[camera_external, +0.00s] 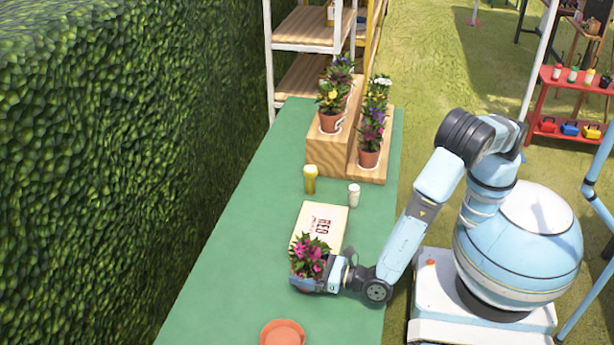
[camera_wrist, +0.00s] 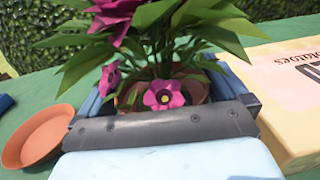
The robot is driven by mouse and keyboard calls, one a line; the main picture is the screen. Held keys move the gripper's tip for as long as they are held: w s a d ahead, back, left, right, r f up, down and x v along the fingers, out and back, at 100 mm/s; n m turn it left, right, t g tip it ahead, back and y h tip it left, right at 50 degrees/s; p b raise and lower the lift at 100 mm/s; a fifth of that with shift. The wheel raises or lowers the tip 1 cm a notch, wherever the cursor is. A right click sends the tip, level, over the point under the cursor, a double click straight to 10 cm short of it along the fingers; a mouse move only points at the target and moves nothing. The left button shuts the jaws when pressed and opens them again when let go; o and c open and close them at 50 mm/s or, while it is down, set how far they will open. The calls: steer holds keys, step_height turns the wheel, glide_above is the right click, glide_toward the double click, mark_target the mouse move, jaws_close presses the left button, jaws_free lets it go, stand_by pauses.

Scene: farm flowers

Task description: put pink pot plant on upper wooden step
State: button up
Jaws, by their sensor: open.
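The pink pot plant (camera_external: 309,254) stands on the green table near its front end, with pink flowers and dark green leaves. My gripper (camera_external: 312,284) is low at the pot, its jaws open around the pot's sides. In the wrist view the plant's brown pot (camera_wrist: 190,92) sits between the two blue fingers (camera_wrist: 165,100); leaves hide part of the rim, and contact cannot be told. The upper wooden step (camera_external: 335,152) is the higher, left part of the wooden stand at the table's far end and holds potted plants, one with yellow flowers.
A cardboard box (camera_external: 322,226) lies right behind the plant. A yellow cup (camera_external: 310,178) and a white bottle (camera_external: 354,194) stand between box and stand. An orange saucer (camera_external: 283,332) is at the front. The lower step (camera_external: 370,174) also holds plants. A hedge borders the left.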

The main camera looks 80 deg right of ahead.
steer(key=shift+w, duration=0.1)
steer(key=shift+c, duration=0.2)
steer(key=c, duration=0.9)
steer(key=shift+c, duration=0.9)
steer(key=shift+r, duration=0.1)
